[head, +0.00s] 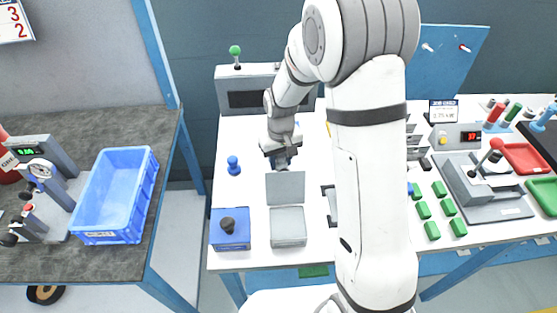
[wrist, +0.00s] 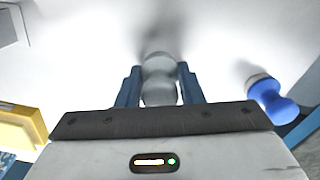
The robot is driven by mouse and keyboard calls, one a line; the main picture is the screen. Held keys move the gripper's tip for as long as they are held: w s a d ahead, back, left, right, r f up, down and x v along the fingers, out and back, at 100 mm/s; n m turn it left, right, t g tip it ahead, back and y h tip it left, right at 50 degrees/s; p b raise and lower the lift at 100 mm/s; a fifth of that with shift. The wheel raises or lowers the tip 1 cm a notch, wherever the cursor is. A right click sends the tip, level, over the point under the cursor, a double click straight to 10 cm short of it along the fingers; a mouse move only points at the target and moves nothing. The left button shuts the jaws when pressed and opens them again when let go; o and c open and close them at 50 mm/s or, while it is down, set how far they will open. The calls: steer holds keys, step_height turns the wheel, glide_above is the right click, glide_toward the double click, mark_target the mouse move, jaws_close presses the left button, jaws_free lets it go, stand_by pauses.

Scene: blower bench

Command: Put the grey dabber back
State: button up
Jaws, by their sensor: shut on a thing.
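My gripper (head: 280,160) is over the white bench, behind the open grey box. In the wrist view my gripper (wrist: 160,88) has its two blue fingers shut on the grey dabber (wrist: 160,75), a rounded piece with a narrower waist. The dabber is upright between the fingers; I cannot tell whether it touches the bench. In the head view it is mostly hidden by the gripper. A blue dabber (head: 234,165) stands on the bench to the left; it also shows at the right of the wrist view (wrist: 274,97).
The grey box (head: 288,226) has its lid raised. A blue box (head: 230,240) with a dark knob stands left of it. A grey console (head: 232,88) stands at the back. Green blocks (head: 449,207) lie at the right. A yellow object (wrist: 22,125) is left in the wrist view.

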steer(key=shift+f, duration=0.15)
steer(key=shift+f, duration=0.15)
steer(key=o, duration=1)
step_height(320, 180, up, 12)
steer(key=shift+r, duration=0.1)
steer(key=s+d+r+m+t, duration=0.1)
steer(key=s+d+r, duration=0.1)
steer(key=s, duration=0.5)
steer(key=s+d+r+m, duration=0.1)
steer(key=s+d+r, duration=0.1)
steer(key=s+d, duration=0.2)
steer(key=s+d+r+m+t, duration=0.1)
steer(key=s+d, duration=0.3)
steer(key=s, duration=0.6)
steer(key=shift+r+m+t, duration=0.3)
steer(key=shift+r, duration=0.55)
steer(key=shift+r, duration=0.1)
